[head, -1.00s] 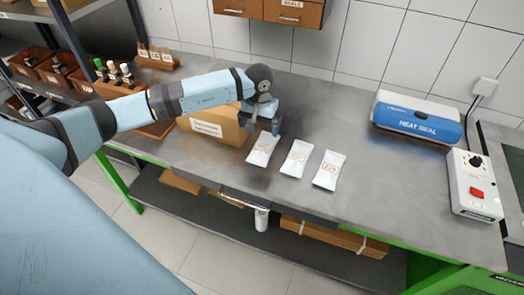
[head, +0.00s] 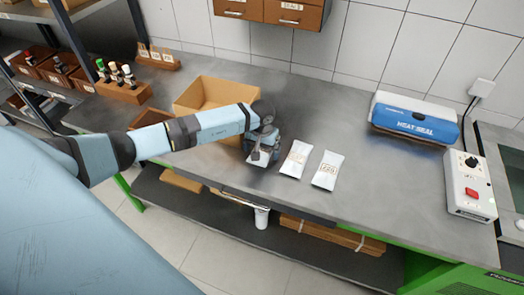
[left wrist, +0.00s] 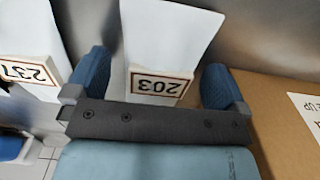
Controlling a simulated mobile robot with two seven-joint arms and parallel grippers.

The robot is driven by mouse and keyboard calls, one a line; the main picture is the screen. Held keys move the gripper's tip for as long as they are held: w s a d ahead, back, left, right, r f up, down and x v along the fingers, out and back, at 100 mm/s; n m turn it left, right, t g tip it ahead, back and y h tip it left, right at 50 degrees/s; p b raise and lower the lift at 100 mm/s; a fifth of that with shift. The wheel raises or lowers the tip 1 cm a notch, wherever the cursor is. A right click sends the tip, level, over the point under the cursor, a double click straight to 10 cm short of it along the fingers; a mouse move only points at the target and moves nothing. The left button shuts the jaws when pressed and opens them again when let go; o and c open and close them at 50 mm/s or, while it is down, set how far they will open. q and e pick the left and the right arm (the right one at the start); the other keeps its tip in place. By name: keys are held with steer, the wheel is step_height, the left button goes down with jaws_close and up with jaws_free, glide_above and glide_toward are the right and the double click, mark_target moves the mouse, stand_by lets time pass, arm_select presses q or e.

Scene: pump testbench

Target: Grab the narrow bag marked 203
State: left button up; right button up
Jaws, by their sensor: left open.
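The narrow white bag marked 203 (left wrist: 165,40) lies on the bench; its label reads upside down in the left wrist view. In the head view it is the leftmost of three white bags (head: 258,158), partly hidden by my left gripper (head: 263,146). In the left wrist view my left gripper (left wrist: 155,85) is open, with one blue finger on each side of the bag. I cannot tell whether the fingers touch it. A bag marked 237 (left wrist: 25,72) lies beside it, outside the fingers; it is the middle bag in the head view (head: 296,159).
A third white bag (head: 327,171) lies to the right. An open cardboard box (head: 222,88) stands behind the gripper, its side close to one finger. A blue heat sealer (head: 415,118) and a control box (head: 470,185) stand at the right. The bench between is clear.

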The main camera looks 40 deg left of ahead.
arm_select(q)
steer(key=c, duration=1.1)
steer(key=shift+r, duration=0.1)
